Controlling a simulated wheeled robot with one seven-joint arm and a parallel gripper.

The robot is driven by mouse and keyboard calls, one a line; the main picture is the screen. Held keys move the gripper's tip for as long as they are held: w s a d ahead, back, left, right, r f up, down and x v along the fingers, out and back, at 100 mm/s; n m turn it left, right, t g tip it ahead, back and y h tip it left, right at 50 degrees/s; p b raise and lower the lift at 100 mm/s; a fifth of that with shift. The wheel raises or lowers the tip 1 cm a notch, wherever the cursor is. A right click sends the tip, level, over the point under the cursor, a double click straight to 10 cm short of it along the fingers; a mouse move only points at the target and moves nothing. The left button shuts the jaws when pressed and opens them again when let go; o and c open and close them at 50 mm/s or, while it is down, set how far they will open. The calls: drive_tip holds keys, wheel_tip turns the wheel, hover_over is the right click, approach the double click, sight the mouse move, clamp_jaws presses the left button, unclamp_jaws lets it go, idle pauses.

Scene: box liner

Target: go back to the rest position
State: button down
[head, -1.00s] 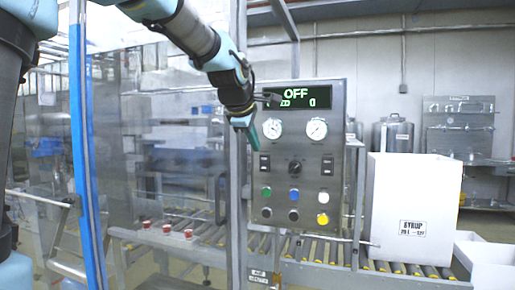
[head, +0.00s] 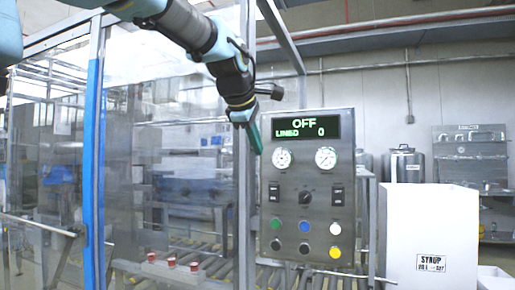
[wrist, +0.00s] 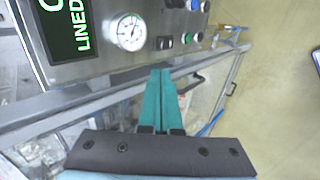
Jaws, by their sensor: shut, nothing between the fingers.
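My gripper (head: 255,138) hangs from my arm at the upper middle of the head view, in front of the left edge of the control panel (head: 345,200). Its teal fingers are together with nothing between them; they also show in the wrist view (wrist: 160,98), pointing toward the panel's lower edge. The panel's display (head: 304,127) reads OFF and LINED 0. Two round gauges, dark switches and several coloured buttons sit below it. I cannot tell whether the fingertips touch the panel.
A clear guard door with a blue post (head: 92,170) stands on the left. A conveyor with rollers runs low across the view, with red-topped items (head: 171,262) near it. A white box (head: 430,225) labelled SYRUP stands on the right. Metal tanks (head: 404,165) are behind.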

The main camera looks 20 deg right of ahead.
drive_tip(key=w+a+f+m+g+y, duration=0.1)
drive_tip(key=w+a+f+m+y, duration=0.15)
drive_tip(key=a+f, duration=0.7)
drive_tip(key=w+a+f+m+g+y, duration=0.1)
drive_tip(key=a+f+m+y, duration=0.15)
drive_tip(key=a+f, duration=0.75)
drive_tip(key=s+a+f+m+g, duration=0.1)
drive_tip(key=s+a+f+m, duration=0.1)
drive_tip(key=s+a+f, duration=0.2)
drive_tip(key=s+a+f+m+g, duration=0.1)
drive_tip(key=s+a+f, duration=0.3)
drive_tip(key=f, duration=0.5)
drive_tip(key=s+a+f+m+g+y, duration=0.1)
drive_tip(key=s+a+f+m, duration=0.1)
drive_tip(key=s+a+f, duration=0.2)
wheel_tip(320, 180, down, 3)
drive_tip(key=shift+a+r+m, duration=0.1)
drive_tip(key=shift+a+m, duration=0.2)
drive_tip(key=shift+a, duration=0.05)
